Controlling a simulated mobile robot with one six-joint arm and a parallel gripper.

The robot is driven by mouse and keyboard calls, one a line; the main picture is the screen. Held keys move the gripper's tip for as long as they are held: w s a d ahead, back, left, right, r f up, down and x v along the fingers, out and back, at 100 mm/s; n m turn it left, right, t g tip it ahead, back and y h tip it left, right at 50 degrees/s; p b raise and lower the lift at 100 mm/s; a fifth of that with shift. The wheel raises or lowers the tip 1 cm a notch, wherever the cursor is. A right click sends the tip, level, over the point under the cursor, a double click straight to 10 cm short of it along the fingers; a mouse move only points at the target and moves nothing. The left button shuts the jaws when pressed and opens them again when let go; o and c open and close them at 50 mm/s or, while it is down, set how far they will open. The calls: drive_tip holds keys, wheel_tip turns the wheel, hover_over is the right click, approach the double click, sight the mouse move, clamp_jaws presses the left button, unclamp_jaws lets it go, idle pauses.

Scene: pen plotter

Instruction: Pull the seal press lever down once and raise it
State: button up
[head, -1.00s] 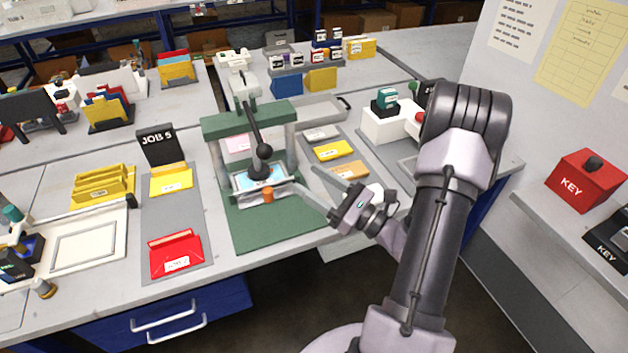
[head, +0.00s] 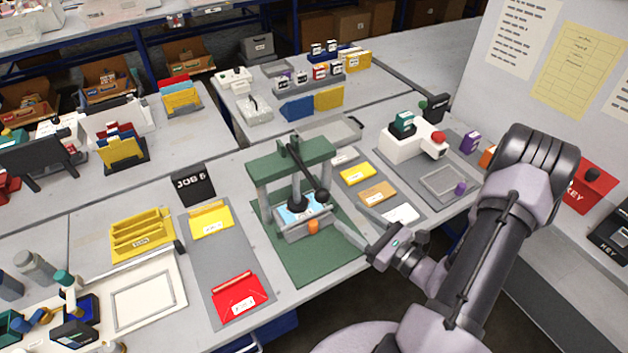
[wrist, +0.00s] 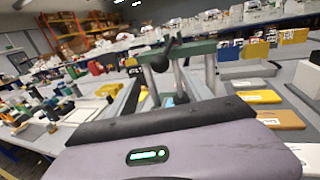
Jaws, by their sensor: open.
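The seal press (head: 262,155) is a green frame with grey posts on a green base in the head view; it also shows in the wrist view (wrist: 203,47). Its black lever (head: 308,172) slopes down toward the front right and ends in a black ball knob (head: 323,196). The knob also shows in the wrist view (wrist: 160,62). A round black stamp head (head: 298,204) sits over a pale blue piece in the grey holder. My gripper (head: 345,213) is open, just right of and in front of the knob, with no clear contact. Nothing shows between its fingers.
An orange knob (head: 313,227) sits on the holder's front. Yellow, orange and white envelopes lie on a grey strip (head: 348,192) right of the press. A red envelope (head: 236,296) and a JOB 5 sign (head: 193,184) are on the left. A white stamping device (head: 405,145) stands farther right.

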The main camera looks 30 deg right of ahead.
approach(305, 170)
drive_tip(key=w+a+f, duration=0.2)
drive_tip(key=w+a, duration=0.1)
drive_tip(key=w, duration=0.1)
drive_tip(key=shift+s+a+r, duration=0.15)
drive_tip(key=shift+s+a, duration=0.05)
drive_tip(key=shift+a, duration=0.05)
clamp_jaws()
